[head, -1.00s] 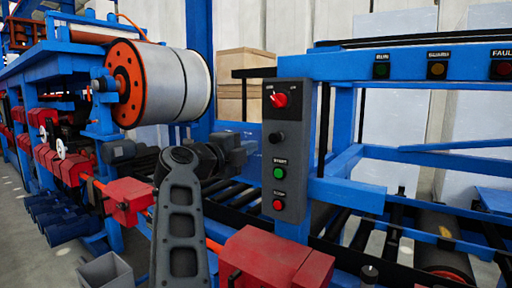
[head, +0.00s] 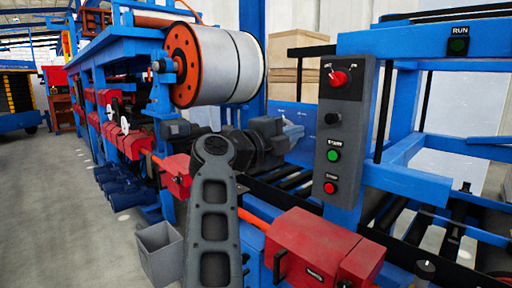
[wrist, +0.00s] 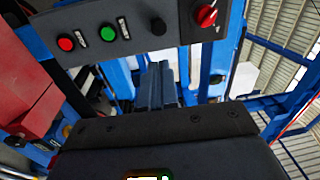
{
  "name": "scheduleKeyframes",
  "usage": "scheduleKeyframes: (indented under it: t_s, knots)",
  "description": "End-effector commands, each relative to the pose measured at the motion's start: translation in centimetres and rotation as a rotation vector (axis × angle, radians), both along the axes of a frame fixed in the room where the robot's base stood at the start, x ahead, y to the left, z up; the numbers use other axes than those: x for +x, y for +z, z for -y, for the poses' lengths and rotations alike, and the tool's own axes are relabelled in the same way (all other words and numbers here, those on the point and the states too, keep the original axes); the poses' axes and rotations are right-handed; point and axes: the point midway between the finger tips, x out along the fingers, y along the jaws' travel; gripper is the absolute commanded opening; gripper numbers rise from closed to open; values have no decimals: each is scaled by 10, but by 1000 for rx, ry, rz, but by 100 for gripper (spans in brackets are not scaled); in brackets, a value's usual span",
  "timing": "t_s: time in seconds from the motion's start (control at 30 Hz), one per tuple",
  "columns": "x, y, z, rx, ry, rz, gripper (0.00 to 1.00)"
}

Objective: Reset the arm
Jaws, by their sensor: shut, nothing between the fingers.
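My gripper (head: 293,131) shows in the head view beyond my dark grey arm link, to the left of the grey control panel (head: 347,130). In the wrist view its two fingers (wrist: 155,85) are together with nothing between them. The panel carries a red selector knob (head: 339,78), a black knob (head: 333,118), a green START button (head: 333,155) and a red STOP button (head: 330,188). The panel also crosses the top of the wrist view (wrist: 130,36). The fingers appear apart from it. The knob's exact setting is too small to read.
A blue frame (head: 410,180) and rollers stand behind and right of the panel. Red boxes (head: 310,245) sit low in front. A large white roll (head: 225,65) with an orange flange is at upper left. A grey bin (head: 160,250) stands on the open floor (head: 70,190) at left.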

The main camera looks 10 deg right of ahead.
Motion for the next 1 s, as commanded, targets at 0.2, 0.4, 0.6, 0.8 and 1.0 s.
scheduleKeyframes:
  t_s: [0.2, 0.4, 0.6, 0.8, 1.0]
  knots:
    - [-34, -39, 51, -263, -49, 7, 0]
    - [-75, -71, 84, -521, -47, -7, 0]
    - [-121, -107, 103, -756, -6, -55, 0]
    - [-172, -145, 112, -962, 71, -131, 0]
    - [-229, -185, 114, -1132, 177, -234, 0]
